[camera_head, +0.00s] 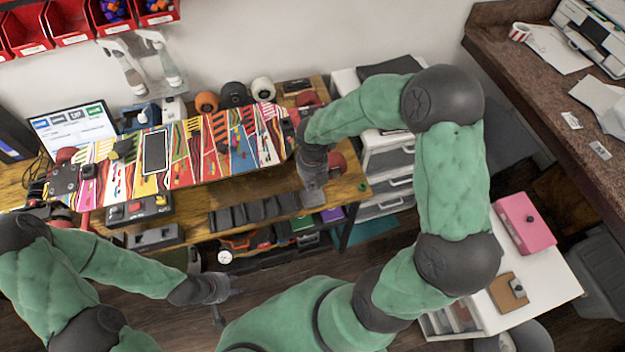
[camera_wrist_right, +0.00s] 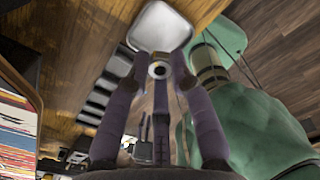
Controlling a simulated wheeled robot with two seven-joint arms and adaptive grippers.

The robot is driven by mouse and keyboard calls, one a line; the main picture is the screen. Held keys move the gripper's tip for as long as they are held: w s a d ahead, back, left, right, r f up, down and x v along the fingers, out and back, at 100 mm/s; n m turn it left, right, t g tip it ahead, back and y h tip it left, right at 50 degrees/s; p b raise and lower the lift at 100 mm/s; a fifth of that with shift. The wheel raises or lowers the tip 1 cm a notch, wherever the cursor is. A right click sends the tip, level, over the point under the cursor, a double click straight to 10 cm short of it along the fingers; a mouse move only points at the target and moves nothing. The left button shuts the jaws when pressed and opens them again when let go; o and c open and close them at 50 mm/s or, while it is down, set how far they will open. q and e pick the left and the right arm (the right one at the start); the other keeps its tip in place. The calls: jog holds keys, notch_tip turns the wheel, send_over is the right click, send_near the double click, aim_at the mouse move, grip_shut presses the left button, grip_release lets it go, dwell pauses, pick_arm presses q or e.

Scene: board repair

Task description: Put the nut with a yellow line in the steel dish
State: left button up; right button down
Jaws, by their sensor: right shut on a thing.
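My right gripper (camera_head: 312,182) points down at the right end of the workbench. In the right wrist view, its purple fingers (camera_wrist_right: 158,68) are shut on a small metal nut (camera_wrist_right: 158,71), with its dark hole visible. I cannot make out a yellow line on it. The steel dish (camera_wrist_right: 163,27), pale and square with rounded corners, lies just beyond the fingertips in that view. It also shows under the gripper in the head view (camera_head: 314,199). The nut appears held over the dish's near edge; its exact height is unclear. My left gripper (camera_head: 228,302) is open and empty, low in front of the bench.
A dark compartment tray (camera_head: 252,215) lies left of the dish. A striped, colourful board (camera_head: 220,140) with a phone-like panel stands behind it. A wooden bench edge (camera_head: 350,190) is close on the right. A white cabinet with a pink box (camera_head: 526,222) stands farther right.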

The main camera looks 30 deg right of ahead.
aim_at(312, 197)
jog(key=shift+f+b, duration=2.3)
jog(key=shift+f, duration=0.2)
jog(key=shift+f, duration=0.6)
jog(key=c, duration=1)
grip_release()
jog(key=shift+c, duration=1.1)
jog(key=shift+r, duration=0.1)
notch_tip(312, 197, up, 7)
jog(key=p, duration=0.8)
jog(key=shift+r, duration=0.15)
